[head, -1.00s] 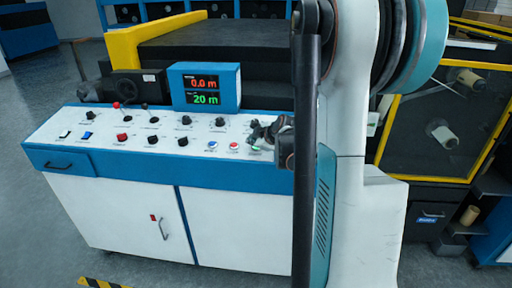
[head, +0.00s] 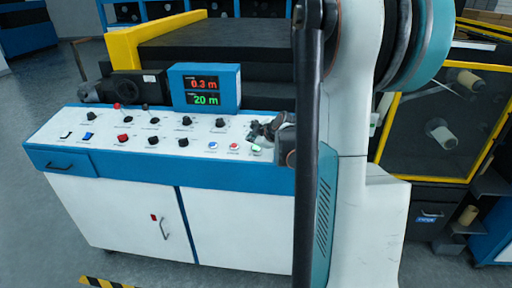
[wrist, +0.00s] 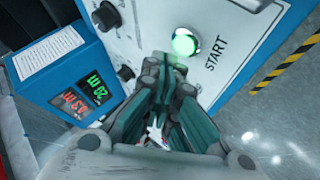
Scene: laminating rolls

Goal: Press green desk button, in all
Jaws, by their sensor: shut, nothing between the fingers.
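The green desk button (wrist: 185,42) glows beside the word START on the white panel. In the head view the green button (head: 256,149) is the rightmost of the front row, just below my gripper (head: 262,130). In the wrist view my gripper (wrist: 165,68) is shut and empty, its fingertips close to the button's near edge. The button's face is uncovered there; I cannot tell whether the tips touch it. The display box (head: 205,87) reads 0.3 m in red above 20 m in green.
The sloped white console (head: 100,135) carries several black knobs, a red knob, and blue and red buttons (head: 234,146) left of the green one. The display box (wrist: 60,75) stands close to my gripper in the wrist view. A yellow-framed machine (head: 440,135) stands at right.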

